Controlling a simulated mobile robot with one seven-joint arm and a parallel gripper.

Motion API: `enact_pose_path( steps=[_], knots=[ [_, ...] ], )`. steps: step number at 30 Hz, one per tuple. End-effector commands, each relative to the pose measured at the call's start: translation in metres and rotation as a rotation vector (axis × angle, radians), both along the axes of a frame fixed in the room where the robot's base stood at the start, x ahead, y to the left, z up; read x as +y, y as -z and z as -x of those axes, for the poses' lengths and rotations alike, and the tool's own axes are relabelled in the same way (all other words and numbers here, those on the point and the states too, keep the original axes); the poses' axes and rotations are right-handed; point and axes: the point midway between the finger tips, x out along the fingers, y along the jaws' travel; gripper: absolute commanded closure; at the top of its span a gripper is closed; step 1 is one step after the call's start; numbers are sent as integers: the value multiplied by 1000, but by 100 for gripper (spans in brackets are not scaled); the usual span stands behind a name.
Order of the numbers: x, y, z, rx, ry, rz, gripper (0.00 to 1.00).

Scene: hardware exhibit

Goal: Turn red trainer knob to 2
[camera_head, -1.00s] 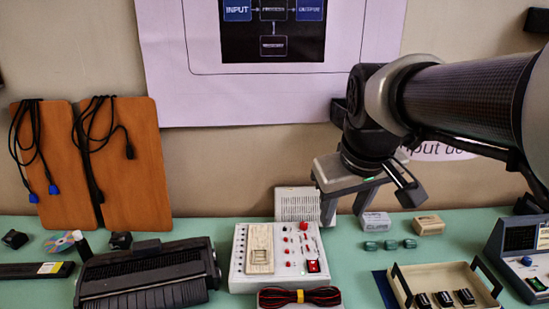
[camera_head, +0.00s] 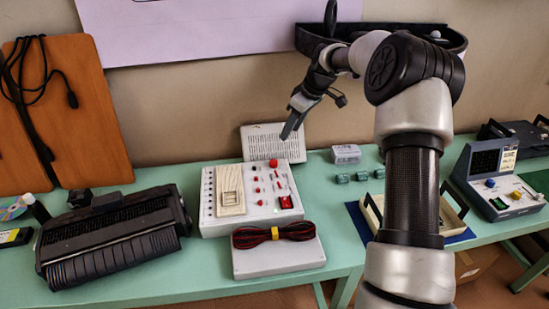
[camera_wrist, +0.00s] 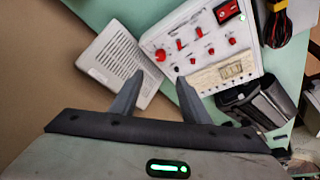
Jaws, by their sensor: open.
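The trainer is a white box (camera_head: 207,212) with red knobs, small switches, a beige block and a red rocker switch on its top. Its larger red knob (camera_head: 273,163) is at the back edge; in the wrist view this knob (camera_wrist: 160,55) lies ahead of my fingertips. My gripper (camera_head: 291,130) is above the back of the trainer, apart from it and pointing down. In the wrist view my gripper (camera_wrist: 158,84) has its two fingers spread with nothing between them. The knob's pointer and any number marks are too small to read.
A grey slotted panel (camera_head: 260,140) leans behind the trainer. A grey box (camera_head: 285,262) with a red-black cable bundle (camera_head: 262,235) sits in front. A black ribbed machine (camera_head: 115,240) stands left. Small green blocks (camera_head: 360,175) and a tray (camera_head: 455,222) are right.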

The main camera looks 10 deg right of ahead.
Motion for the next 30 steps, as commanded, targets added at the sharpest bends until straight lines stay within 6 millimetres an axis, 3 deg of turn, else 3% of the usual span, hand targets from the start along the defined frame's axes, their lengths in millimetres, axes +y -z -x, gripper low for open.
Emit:
enact_pose_path(
  steps=[18,24,30],
  knots=[
    [36,118,-33,4,1,0,58],
    [43,143,-41,3,1,1,58],
    [45,152,-44,1,1,2,58]
  ],
)
